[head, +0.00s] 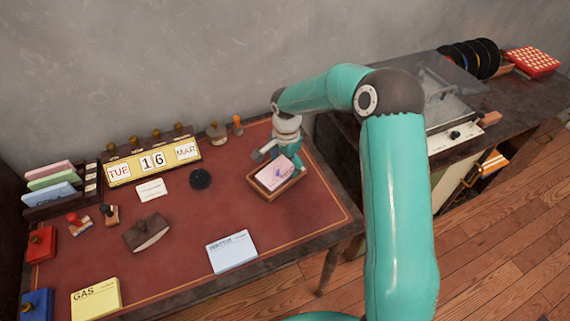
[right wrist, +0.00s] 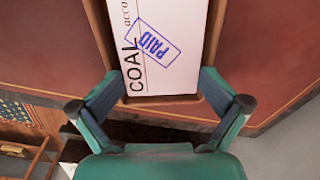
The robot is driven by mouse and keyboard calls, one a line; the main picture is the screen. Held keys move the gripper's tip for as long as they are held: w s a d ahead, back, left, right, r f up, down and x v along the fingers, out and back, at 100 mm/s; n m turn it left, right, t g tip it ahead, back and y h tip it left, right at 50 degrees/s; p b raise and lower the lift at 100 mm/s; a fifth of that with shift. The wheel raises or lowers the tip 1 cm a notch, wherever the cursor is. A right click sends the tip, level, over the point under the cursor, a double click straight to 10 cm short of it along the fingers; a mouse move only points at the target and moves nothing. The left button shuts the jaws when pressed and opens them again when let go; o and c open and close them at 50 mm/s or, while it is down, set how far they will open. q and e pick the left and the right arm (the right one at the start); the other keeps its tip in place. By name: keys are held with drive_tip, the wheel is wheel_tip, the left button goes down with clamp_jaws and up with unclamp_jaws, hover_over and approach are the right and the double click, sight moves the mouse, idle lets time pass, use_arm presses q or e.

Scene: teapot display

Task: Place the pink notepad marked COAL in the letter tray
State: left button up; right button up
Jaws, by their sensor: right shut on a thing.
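The pale pink notepad marked COAL (head: 274,173) lies face up inside a small brown wooden tray (head: 289,187) at the right of the desk. In the right wrist view the notepad (right wrist: 178,75) looks almost white, bears a blue PAID stamp, and is framed by the tray's walls (right wrist: 150,100). My right gripper (head: 279,162) is at the tray's far end. Its fingers (right wrist: 159,82) press on both outer sides of the tray, so it is shut on the tray, not on the notepad. My left gripper does not show.
A blue WATER notepad (head: 231,252) and a yellow GAS notepad (head: 95,299) lie at the desk's front. A rack (head: 62,205) with coloured pads, a date display (head: 152,162) and several stamps stand left and behind. A brown blotter (head: 146,234) lies mid-left. A side table (head: 510,95) stands right.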

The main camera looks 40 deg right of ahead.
sight(286, 165)
drive_tip(key=o, duration=1.4)
drive_tip(key=shift+s+a+f, duration=0.1)
drive_tip(key=shift+s+f, duration=0.15)
drive_tip(key=shift+f, duration=0.6)
drive_tip(key=shift+c, duration=0.2)
drive_tip(key=shift+r+p, duration=0.5)
drive_tip(key=shift+p, duration=0.05)
drive_tip(key=shift+w+r+g+p, duration=0.1)
drive_tip(key=shift+r+g+p, duration=0.25)
drive_tip(key=shift+p, duration=0.2)
wheel_tip(286, 165, up, 12)
drive_tip(key=shift+w+b, duration=0.15)
drive_tip(key=shift+b, duration=0.3)
